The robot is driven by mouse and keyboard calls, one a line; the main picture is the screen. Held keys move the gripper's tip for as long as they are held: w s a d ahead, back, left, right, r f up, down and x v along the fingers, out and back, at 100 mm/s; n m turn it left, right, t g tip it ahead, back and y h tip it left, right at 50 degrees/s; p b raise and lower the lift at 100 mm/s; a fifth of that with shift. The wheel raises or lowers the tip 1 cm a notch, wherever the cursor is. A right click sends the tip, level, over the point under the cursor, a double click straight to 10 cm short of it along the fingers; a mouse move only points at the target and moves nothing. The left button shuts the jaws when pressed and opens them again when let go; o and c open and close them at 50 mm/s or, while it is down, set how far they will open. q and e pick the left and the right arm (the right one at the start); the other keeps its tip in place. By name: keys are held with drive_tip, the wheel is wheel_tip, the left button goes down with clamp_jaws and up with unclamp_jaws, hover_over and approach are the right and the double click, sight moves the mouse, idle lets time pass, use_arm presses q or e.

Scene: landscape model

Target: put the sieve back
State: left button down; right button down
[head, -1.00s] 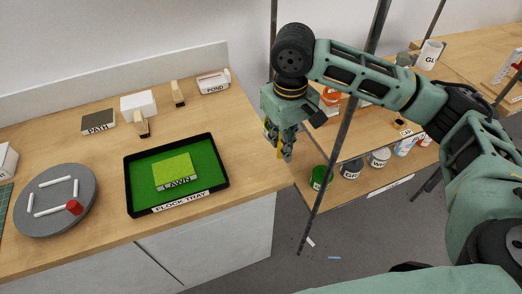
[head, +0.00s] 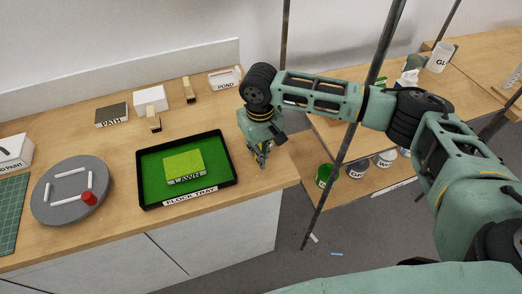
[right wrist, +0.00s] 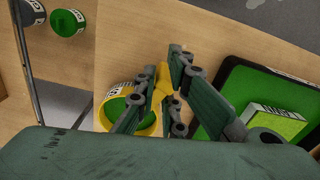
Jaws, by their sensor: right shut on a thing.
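My right gripper (head: 262,160) is over the right end of the wooden table, just right of the flock tray (head: 234,183). In the right wrist view the gripper (right wrist: 170,82) is shut on the yellow handle of the sieve. The sieve's round yellow body (right wrist: 153,124) shows beside the fingers, with green inside and a pale label on its side. The fingers cover part of it. In the head view the gripper hides the sieve, so I cannot tell whether it touches the table. My left gripper is not in view.
The tray holds a green LAWN block (head: 183,164). A grey turntable (head: 50,210) with a red piece is at the left. The POND box (head: 225,80) stands at the back. A dark upright post (head: 340,150) and a lower shelf with pots (head: 357,168) are at the right.

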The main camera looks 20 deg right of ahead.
drive_tip(key=c, duration=1.8)
unclamp_jaws()
drive_tip(key=shift+f, duration=0.15)
drive_tip(key=shift+c, duration=0.2)
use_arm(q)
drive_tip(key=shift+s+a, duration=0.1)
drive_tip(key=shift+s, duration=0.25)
